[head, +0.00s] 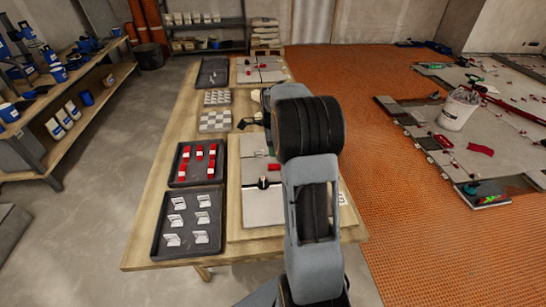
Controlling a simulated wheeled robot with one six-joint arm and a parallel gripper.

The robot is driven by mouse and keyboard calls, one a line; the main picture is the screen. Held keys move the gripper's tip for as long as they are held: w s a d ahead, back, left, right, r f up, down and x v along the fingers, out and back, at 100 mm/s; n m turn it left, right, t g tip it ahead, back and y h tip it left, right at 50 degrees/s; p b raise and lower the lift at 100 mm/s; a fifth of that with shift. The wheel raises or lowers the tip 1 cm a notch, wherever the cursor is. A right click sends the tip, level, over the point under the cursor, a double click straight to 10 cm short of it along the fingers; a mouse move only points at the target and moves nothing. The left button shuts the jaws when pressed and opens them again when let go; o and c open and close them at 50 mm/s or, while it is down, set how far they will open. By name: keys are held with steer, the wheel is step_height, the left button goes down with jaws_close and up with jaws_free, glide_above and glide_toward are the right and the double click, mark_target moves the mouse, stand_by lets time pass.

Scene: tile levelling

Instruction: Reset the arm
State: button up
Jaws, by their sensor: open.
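My arm rises from the bottom of the head view, and its large dark joint stands over the right part of the workbench (151,232). My gripper (243,123) shows only in small part, left of that joint and above the middle of the bench. It is open, and I see nothing held in it. The rest of the wrist is hidden behind my arm. A tile board (235,232) with grey tiles lies below and nearer, partly covered by my arm. A small black-and-white piece (263,183) stands on its tiles.
A dark tray of white clips (157,246) and a tray of red wedges (174,180) lie left of the board. Patterned blocks (215,121) and another tile board (283,70) lie farther back. A shelf (108,92) stands left; a white bucket (459,110) stands right.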

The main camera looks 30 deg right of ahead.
steer(key=shift+r, duration=2.45)
steer(key=s+a+r+n+t+p, duration=0.1)
steer(key=s+a+r+n, duration=0.1)
steer(key=s+a+n, duration=0.7)
steer(key=s+a+r+n+t+p, duration=0.2)
steer(key=s+a+n, duration=0.8)
steer(key=n, duration=0.4)
steer(key=shift+s+a+r+t, duration=0.15)
steer(key=shift+a+r+t, duration=0.15)
steer(key=shift+a, duration=0.5)
